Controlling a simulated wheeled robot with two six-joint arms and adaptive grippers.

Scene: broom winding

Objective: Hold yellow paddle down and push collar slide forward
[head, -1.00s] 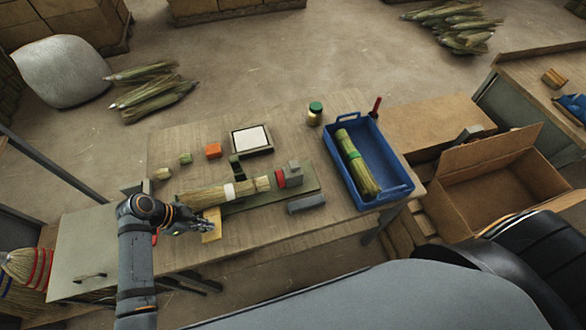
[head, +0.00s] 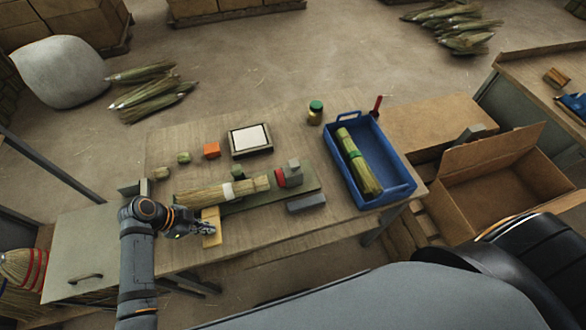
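The yellow paddle (head: 212,227) sticks out at the front of the green-based fixture on the wooden bench. My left gripper (head: 206,228) is at the paddle's left side, its fingertips touching or very near it; I cannot tell how far the fingers are closed. A straw broom bundle (head: 205,196) with a white band lies along the fixture behind the gripper. A grey block with a red ring (head: 290,175), which looks like the collar slide, stands at the fixture's right end, just right of the bundle's tip. My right gripper is not in view.
A blue tray (head: 398,190) holding a green-tied bundle stands at the bench's right. A grey bar (head: 306,203) lies in front of the fixture. A white pad (head: 250,139), an orange block (head: 212,149) and a green-lidded jar (head: 315,112) stand behind it.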

